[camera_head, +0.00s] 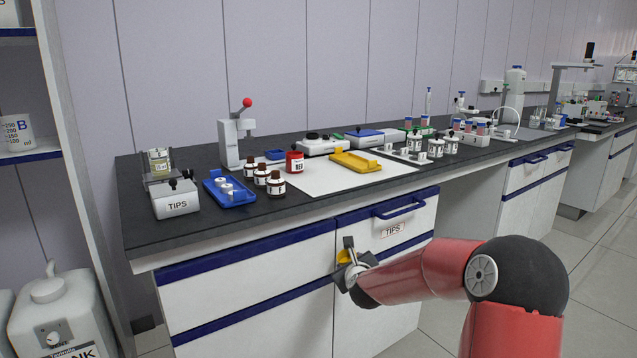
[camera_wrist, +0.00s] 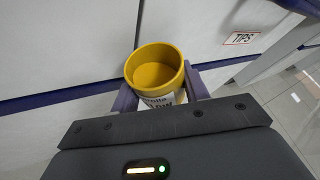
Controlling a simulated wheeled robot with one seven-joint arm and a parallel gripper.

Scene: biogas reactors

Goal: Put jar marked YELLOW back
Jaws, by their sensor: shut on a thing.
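A yellow jar with a white printed label (camera_wrist: 156,70) is held between the fingers of my gripper (camera_wrist: 158,92). In the wrist view its open rim faces the camera and only part of the label shows, ending in "OW". In the head view the yellow jar (camera_head: 344,257) is small and partly covered by my gripper (camera_head: 347,262). My gripper is shut on it, in front of the cabinet doors and below the bench top.
A shelf (camera_head: 25,156) stands at left with a beaker. A white canister (camera_head: 62,310) stands below it.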

